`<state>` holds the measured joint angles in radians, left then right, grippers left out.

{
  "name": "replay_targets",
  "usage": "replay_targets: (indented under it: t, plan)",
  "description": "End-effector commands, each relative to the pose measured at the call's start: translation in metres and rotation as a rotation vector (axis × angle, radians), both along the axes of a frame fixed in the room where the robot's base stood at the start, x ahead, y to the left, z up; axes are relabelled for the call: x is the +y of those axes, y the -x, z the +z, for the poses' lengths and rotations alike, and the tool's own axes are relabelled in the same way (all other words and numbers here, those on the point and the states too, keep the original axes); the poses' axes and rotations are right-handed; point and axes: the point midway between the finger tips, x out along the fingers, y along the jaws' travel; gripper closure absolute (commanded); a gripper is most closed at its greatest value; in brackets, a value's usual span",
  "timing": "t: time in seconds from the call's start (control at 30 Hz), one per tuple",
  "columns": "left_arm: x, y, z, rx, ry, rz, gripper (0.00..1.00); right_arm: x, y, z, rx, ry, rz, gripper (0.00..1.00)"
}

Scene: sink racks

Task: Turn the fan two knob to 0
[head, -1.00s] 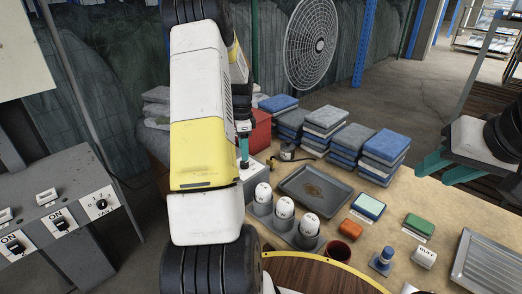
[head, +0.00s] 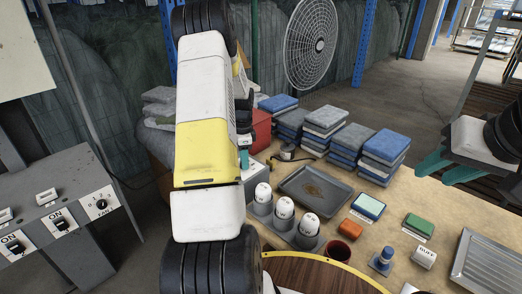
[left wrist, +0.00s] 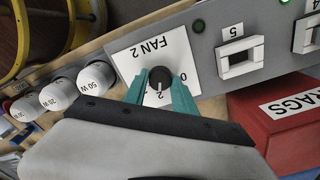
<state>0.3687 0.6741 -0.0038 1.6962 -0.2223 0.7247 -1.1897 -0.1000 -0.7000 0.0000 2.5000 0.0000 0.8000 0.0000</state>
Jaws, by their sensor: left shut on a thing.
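The fan two knob (left wrist: 160,76) is round and black, on a white plate marked FAN 2 (left wrist: 150,52) that appears upside down in the left wrist view. The 0 is to the knob's right and the 2 just below it; the knob's white mark appears to point toward the 2. My left gripper (left wrist: 160,88) is shut on the knob, one teal finger on each side. In the head view my left gripper (head: 244,158) is mostly hidden behind my arm. My right gripper (head: 448,169) is open and empty above the table's right side.
Beside the knob are a switch marked 5 (left wrist: 238,58), a red RAGS box (left wrist: 280,110) and several white bulbs (left wrist: 97,76). Another knob (head: 101,204) is on the grey panel at left. A tray (head: 314,190) and folded cloths (head: 384,156) lie on the table.

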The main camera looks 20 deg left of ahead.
Motion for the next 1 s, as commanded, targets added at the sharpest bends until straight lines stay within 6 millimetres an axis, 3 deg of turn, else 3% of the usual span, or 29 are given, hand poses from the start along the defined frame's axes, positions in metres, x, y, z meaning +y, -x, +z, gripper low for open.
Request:
replay_targets:
  t: [0.43,1.0]
  plan:
    - [0.0007,-0.0004,0.0002,-0.001,-0.001,0.106,1.00,0.0000,0.0000,0.0000,0.000,0.000,0.000,0.64]
    - [0.0002,-0.0005,0.0002,-0.001,0.000,0.612,1.00,0.0000,0.0000,0.0000,0.000,0.000,0.000,0.64]
